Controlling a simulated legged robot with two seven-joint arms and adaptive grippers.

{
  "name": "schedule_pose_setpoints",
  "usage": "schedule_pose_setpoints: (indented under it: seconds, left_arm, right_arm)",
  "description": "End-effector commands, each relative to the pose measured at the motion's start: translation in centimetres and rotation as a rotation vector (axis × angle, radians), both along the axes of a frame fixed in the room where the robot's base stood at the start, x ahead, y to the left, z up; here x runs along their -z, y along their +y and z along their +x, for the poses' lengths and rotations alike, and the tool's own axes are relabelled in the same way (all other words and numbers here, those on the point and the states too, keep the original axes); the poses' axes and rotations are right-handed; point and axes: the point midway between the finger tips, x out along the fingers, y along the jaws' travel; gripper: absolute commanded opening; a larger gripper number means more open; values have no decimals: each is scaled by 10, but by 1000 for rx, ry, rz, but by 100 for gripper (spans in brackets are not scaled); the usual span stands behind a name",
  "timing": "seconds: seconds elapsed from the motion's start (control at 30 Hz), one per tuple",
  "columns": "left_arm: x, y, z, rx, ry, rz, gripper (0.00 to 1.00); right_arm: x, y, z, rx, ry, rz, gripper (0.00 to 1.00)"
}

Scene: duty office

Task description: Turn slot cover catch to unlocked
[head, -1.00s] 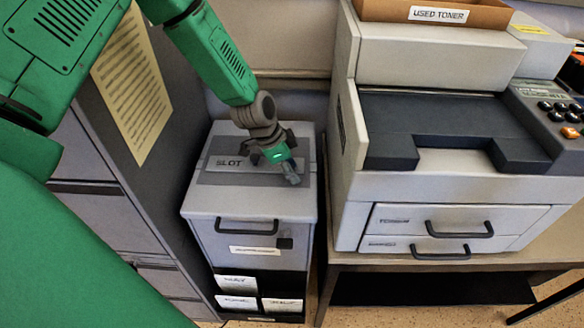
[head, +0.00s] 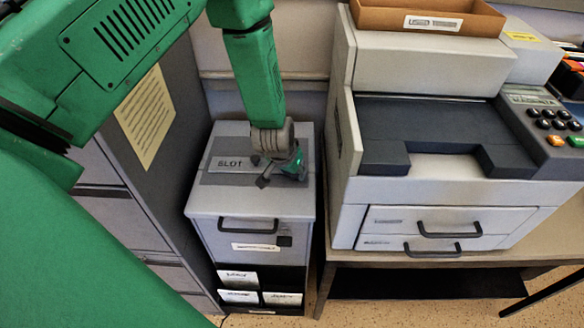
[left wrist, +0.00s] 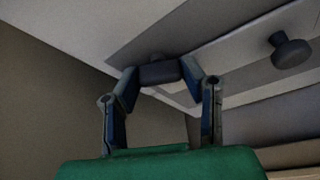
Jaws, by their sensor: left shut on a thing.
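The grey cabinet (head: 205,200) has a dark top panel labelled SLOT (head: 231,165). My left gripper (head: 278,176) is at the right end of this panel and hides what lies under it. In the left wrist view my left gripper (left wrist: 160,78) is shut on a small dark block, the slot cover catch (left wrist: 158,72), with a fingertip on each side of it. The catch sits against the pale cabinet surface (left wrist: 235,60). Its exact turn angle is hard to read. My right gripper is not in view.
A round dark knob (left wrist: 290,50) stands to the right in the left wrist view. A large printer (head: 430,130) on a table is right of the cabinet, with a USED TONER box (head: 480,18) on top. A tall grey cabinet (head: 120,215) with a paper notice (head: 146,118) is close on the left.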

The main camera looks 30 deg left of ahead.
Motion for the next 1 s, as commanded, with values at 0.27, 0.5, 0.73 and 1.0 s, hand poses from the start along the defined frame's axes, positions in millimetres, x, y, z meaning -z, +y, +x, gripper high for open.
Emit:
schedule_pose_setpoints:
  seconds: [0.27,0.5,0.73,1.0]
  left_arm:
    - [-4,0,5,-226,-14,4,8]
    - [-4,0,6,-363,-15,3,8]
    - [-4,0,6,-429,-15,1,8]
    - [-4,0,7,-448,-16,0,8]
  right_arm:
    - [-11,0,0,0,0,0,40]
    - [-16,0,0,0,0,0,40]
    - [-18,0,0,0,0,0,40]
    - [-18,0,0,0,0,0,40]
